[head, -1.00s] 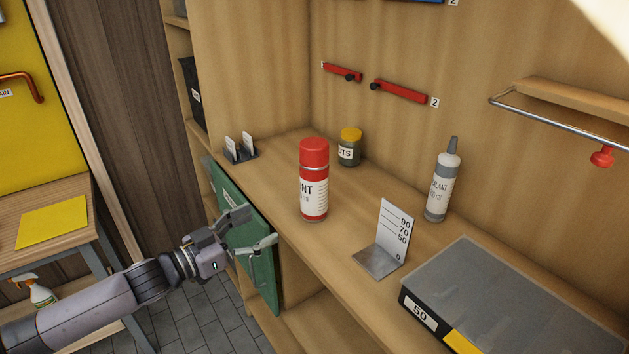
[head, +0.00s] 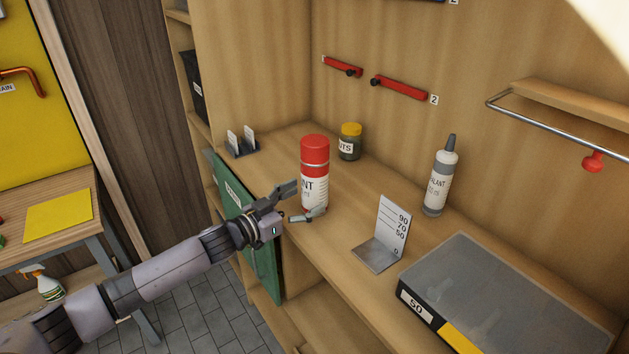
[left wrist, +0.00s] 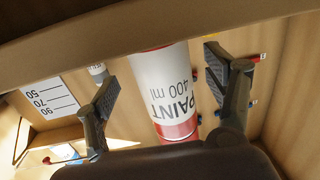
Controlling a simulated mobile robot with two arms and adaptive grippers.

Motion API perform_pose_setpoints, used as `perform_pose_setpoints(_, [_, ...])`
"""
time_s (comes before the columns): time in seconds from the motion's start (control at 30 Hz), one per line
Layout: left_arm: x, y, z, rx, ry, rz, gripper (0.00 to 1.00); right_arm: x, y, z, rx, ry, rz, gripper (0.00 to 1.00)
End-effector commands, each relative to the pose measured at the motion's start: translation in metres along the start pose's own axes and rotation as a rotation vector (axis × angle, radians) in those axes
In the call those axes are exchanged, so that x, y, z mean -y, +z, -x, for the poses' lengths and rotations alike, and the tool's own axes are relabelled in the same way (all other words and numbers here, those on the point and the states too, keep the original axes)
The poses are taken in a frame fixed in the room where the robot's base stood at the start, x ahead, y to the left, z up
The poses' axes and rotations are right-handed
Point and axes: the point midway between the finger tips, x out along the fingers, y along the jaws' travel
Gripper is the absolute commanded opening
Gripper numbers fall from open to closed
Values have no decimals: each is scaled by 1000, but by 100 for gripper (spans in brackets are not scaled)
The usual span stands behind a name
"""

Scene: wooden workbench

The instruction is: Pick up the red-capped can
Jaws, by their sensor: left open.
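The red-capped can (head: 315,172) stands upright on the wooden workbench, with a red cap and a white label. In the left wrist view the can (left wrist: 163,88) reads "PAINT 400 ml" and appears upside down between the two fingers. My left gripper (head: 306,202) is open at the near side of the can, its fingers reaching toward the lower body. In the left wrist view the left gripper (left wrist: 168,95) shows a gap on both sides of the can. The can's lower part is partly hidden by the gripper in the head view. My right gripper is not in view.
A yellow-lidded jar (head: 350,142) stands behind the can. A sealant tube (head: 440,180), an angled gauge plate (head: 390,235) and a clear-lidded case (head: 500,290) are to the right. A small card holder (head: 242,147) is at the left. A green panel (head: 262,262) hangs below the bench edge.

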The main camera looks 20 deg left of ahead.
Motion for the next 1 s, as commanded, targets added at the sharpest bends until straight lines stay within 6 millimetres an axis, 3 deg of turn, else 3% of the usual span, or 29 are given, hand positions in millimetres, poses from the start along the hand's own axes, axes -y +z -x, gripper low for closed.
perform_pose_setpoints(0.2, [2, 1, -32, -3, 1, 1, 76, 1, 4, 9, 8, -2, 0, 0])
perform_pose_setpoints(0.53, [2, 3, -38, 0, 1, 1, 76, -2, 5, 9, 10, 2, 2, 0])
perform_pose_setpoints(1.0, [2, 3, -38, 0, 1, 1, 45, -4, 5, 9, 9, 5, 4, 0])
